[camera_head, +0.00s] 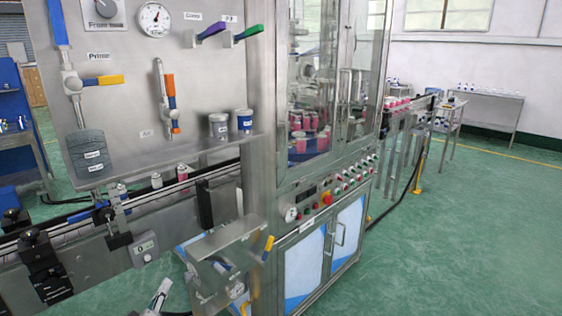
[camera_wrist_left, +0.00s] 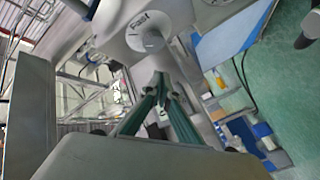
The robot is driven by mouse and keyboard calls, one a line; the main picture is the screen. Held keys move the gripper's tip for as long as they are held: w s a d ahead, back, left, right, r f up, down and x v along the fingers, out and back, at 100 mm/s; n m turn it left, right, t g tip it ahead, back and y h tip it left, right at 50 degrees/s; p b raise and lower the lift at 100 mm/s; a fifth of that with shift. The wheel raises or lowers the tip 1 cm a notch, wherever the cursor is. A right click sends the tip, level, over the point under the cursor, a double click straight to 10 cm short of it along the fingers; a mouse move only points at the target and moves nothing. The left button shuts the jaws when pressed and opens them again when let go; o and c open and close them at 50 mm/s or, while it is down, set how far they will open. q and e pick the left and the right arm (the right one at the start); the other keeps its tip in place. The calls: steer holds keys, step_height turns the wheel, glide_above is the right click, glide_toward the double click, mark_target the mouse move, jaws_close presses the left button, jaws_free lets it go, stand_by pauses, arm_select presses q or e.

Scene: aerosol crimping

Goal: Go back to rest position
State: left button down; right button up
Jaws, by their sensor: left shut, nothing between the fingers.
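My left gripper (camera_head: 163,286) shows small at the bottom edge in the head view, low in front of the steel machine and below the conveyor (camera_head: 150,199). Most of its arm is cut off by the picture edge. In the left wrist view its two greenish fingers (camera_wrist_left: 160,80) come together at the tips, shut with nothing between them. A grey panel with a round knob (camera_wrist_left: 150,38) marked "Fast" shows beyond the fingertips. My right gripper is in neither view.
The steel cabinet (camera_head: 325,262) with blue-white doors stands right of the gripper. A small steel shelf (camera_head: 222,238) with a yellow-handled valve (camera_head: 268,247) juts out above it. Green floor (camera_head: 450,250) is open at right. Cans (camera_head: 244,120) stand on the upper shelf.

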arm_select(q)
steer(key=s+d+f+m+g+h, duration=0.1)
steer(key=s+d+f+m, duration=0.3)
steer(key=s, duration=0.6)
steer(key=s+d+f+m+g+h, duration=0.1)
steer(key=s+d+f+m+g, duration=0.3)
steer(key=s+d, duration=0.4)
steer(key=s+d+f+m+g+h, duration=0.1)
steer(key=s+d+f+m, duration=0.4)
steer(key=s, duration=0.7)
steer(key=shift+d+f+g, duration=0.3)
steer(key=shift+d+g, duration=0.4)
steer(key=shift+d, duration=0.25)
